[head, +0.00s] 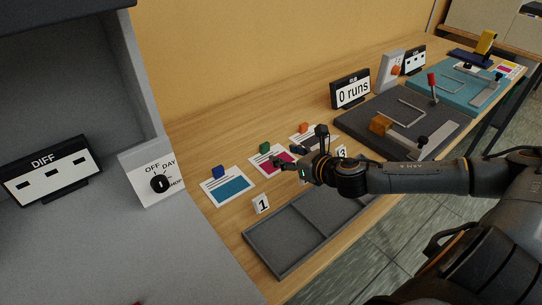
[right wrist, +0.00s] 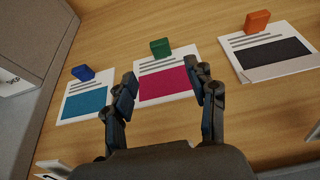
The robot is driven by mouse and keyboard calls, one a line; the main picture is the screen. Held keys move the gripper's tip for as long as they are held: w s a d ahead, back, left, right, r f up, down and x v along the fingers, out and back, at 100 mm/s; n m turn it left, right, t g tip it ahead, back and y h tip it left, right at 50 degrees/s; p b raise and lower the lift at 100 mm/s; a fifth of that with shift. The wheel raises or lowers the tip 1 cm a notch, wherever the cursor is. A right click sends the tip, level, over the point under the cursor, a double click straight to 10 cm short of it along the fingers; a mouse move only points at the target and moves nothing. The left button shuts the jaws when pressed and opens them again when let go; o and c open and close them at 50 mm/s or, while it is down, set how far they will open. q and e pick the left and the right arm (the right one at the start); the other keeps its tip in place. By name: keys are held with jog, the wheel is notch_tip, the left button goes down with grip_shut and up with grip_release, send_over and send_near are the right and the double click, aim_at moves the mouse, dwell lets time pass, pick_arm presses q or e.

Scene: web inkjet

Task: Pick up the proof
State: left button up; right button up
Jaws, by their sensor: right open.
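Three printed proof sheets lie in a row on the wooden table, each with a small block at its top edge. The cyan proof (head: 228,187) has a blue block (head: 218,172). The magenta proof (right wrist: 165,86) has a green block (right wrist: 160,47). The black-patch proof (right wrist: 272,54) has an orange block (right wrist: 257,21). My right gripper (head: 300,151) is open and empty above the magenta proof; in the right wrist view (right wrist: 164,77) its fingers spread over that proof's two sides. The arm hides part of the proofs in the head view. My left gripper is not in view.
A grey divided tray (head: 282,240) and a number 1 marker (head: 261,204) stand in front of the proofs. A "0 runs" sign (head: 351,91) and a dark fixture board (head: 365,122) are to the right. A grey cabinet with a dial (head: 159,184) and "DIFF" sign (head: 52,172) is left.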

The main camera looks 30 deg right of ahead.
aim_at(266, 148)
jog(key=x, duration=0.4)
jog(key=shift+w+p, duration=0.25)
jog(key=shift+p, duration=0.05)
jog(key=shift+w+a+f, duration=0.1)
jog(key=shift+w+f, duration=0.15)
jog(key=shift+w, duration=0.3)
jog(key=p+x, duration=0.1)
jog(key=x, duration=0.2)
jog(key=shift+w+f, duration=0.15)
jog(key=shift+w, duration=0.1)
jog(key=shift+w+f, duration=0.3)
jog(key=shift+w, duration=0.2)
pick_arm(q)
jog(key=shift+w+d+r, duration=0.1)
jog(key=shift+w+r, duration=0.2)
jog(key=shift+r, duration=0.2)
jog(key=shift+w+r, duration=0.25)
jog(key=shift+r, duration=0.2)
pick_arm(e)
jog(key=shift+c, duration=0.4)
jog(key=c, duration=1.1)
